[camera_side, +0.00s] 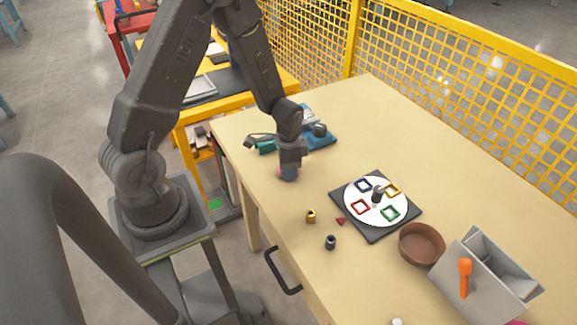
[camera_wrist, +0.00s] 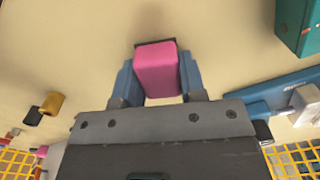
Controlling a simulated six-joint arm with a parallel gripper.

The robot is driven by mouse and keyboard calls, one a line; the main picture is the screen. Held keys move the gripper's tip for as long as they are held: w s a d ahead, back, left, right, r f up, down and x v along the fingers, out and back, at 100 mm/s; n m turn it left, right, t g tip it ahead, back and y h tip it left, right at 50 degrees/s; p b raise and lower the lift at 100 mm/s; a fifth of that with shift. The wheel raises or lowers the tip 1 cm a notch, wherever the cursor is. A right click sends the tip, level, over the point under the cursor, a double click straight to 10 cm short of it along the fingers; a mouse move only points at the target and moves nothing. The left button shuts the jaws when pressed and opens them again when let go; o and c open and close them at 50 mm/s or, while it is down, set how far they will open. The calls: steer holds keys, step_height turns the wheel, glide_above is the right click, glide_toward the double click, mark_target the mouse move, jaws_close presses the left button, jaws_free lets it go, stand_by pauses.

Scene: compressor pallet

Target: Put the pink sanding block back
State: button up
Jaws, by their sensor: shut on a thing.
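The pink sanding block (camera_wrist: 157,70) is between the two blue fingers of my gripper (camera_wrist: 158,82) in the wrist view. The fingers are shut on its sides. In the side view my gripper (camera_side: 289,173) points down, low over the left part of the table, and mostly hides the block. A thin dark edge (camera_wrist: 155,43) shows just past the block's far end in the wrist view; I cannot tell whether it is a marking or a shadow. I cannot tell whether the block touches the table.
A teal thing (camera_side: 265,147) and a blue tray (camera_side: 322,142) lie behind my gripper. A gold piece (camera_side: 311,216) and a dark piece (camera_side: 330,242) stand in front. A black board (camera_side: 377,233) with a white disc, a brown bowl (camera_side: 422,244) and a grey bin (camera_side: 480,280) are further right.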

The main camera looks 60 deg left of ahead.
steer(key=shift+f, duration=0.2)
steer(key=o, duration=0.8)
steer(key=shift+o, duration=1.1)
steer(key=shift+s+f, duration=0.1)
steer(key=shift+d, duration=0.1)
step_height(320, 180, up, 13)
steer(key=s+d+r+n+t, duration=0.2)
steer(key=s+d+r, duration=0.3)
steer(key=r, duration=0.3)
steer(key=s+d+r+n+t, duration=0.2)
steer(key=s+d+r, duration=0.3)
steer(key=s+r, duration=0.3)
steer(key=shift+r+n+t, duration=0.3)
steer(key=shift+r+t, duration=0.35)
steer(key=shift+t, duration=0.15)
